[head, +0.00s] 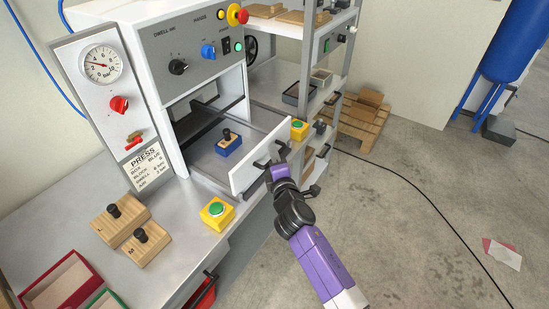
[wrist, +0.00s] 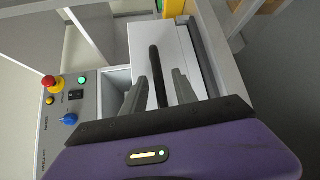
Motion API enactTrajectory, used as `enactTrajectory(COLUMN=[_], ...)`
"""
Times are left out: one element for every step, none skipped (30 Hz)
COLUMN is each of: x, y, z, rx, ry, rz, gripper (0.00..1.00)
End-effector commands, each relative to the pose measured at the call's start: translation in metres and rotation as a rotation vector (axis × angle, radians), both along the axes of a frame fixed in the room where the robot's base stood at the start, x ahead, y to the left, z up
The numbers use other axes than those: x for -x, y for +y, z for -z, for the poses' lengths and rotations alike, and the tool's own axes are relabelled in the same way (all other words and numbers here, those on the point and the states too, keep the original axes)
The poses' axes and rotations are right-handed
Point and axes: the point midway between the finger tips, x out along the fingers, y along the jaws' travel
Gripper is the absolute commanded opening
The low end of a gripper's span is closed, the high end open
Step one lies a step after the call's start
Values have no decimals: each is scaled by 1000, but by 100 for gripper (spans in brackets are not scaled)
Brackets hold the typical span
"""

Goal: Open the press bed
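The press bed (head: 202,147) is a grey tray standing out of the opening of the white press. Its white front panel (head: 249,166) faces my gripper, and it also shows in the wrist view (wrist: 139,47). A blue block with a dark knob (head: 228,147) sits on the bed. My gripper (head: 275,158) is at the front panel. In the wrist view, the black bar handle (wrist: 157,72) lies between my two open fingers (wrist: 157,88), with a gap on each side. In the head view the gripper hides part of the handle.
Yellow boxes with green buttons stand left (head: 217,212) and right (head: 299,130) of the bed. Wooden blocks L (head: 117,222) and M (head: 146,247) lie on the bench. A shelf rack (head: 325,85) stands behind. The floor at right is mostly free, crossed by a cable.

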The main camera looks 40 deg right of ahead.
Motion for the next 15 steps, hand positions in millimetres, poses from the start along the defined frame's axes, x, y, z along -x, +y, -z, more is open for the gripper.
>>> enactTrajectory(x=[3,5,9,13,17,22,27,31,37,41,46,50,54,57,60], y=[2,3,5,7,10,13,16,18,21,24,26,28,30,32,34], z=[0,1,0,0,0,-1,-2,-2,-3,-4,-4,-5,-5,-6,-7], rx=[1,0,0,1,1,1,1,0,1,1,1,0,0,0,0], ry=[1,1,1,3,2,2,2,3,2,2,2,1,3,1,1], rz=[-1,-1,-1,-1,-2,-3,-3,-3,-3,-3,-2,-2,-2,-2,-2], gripper=[34,34,34,34,34,34,34,34,34,34,34,34,34,34,34])
